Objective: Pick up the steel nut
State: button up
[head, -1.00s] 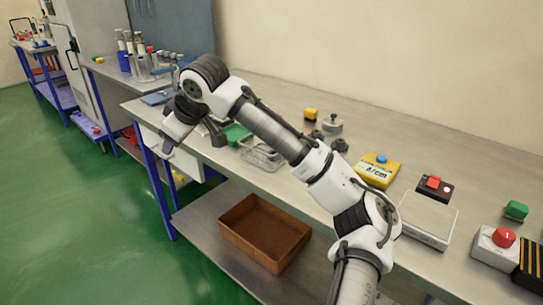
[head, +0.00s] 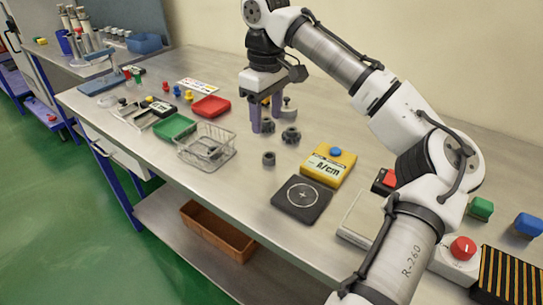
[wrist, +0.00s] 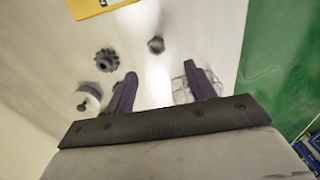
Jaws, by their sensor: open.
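The steel nut (head: 268,158) is a small dark grey ring standing on the bench, nearer the front edge than my gripper. It also shows in the wrist view (wrist: 156,44), beyond my fingertips and roughly between their lines. My gripper (head: 266,123) points down over the bench with its two purple fingers spread. In the wrist view my gripper (wrist: 160,70) is open, with nothing between the fingers. The nut is apart from both fingers and is not hidden.
A dark toothed knob (head: 291,135) and a round metal weight (head: 289,106) stand close to my fingers. A wire basket (head: 206,150) is to the left. A yellow box (head: 328,165) and a black pad (head: 301,199) are to the right. Bare bench surrounds the nut.

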send_over(271, 156)
jog(key=f, duration=0.5)
jog(key=shift+s+a+f, duration=0.15)
jog(key=shift+s+a, duration=0.05)
jog(key=shift+a, duration=0.2)
jog(key=shift+w+d+f+p, duration=0.1)
jog(key=shift+f+p, duration=0.1)
jog(key=shift+f, duration=0.7)
jog(key=shift+s+d+f+p, duration=0.1)
jog(key=shift+f+p, duration=0.1)
jog(key=shift+f, duration=0.7)
jog(key=shift+w+d+f+p, duration=0.1)
jog(key=shift+f+p, duration=0.1)
jog(key=shift+f, duration=0.7)
jog(key=shift+c, duration=0.3)
jog(key=c, duration=1)
jog(key=shift+r, duration=0.15)
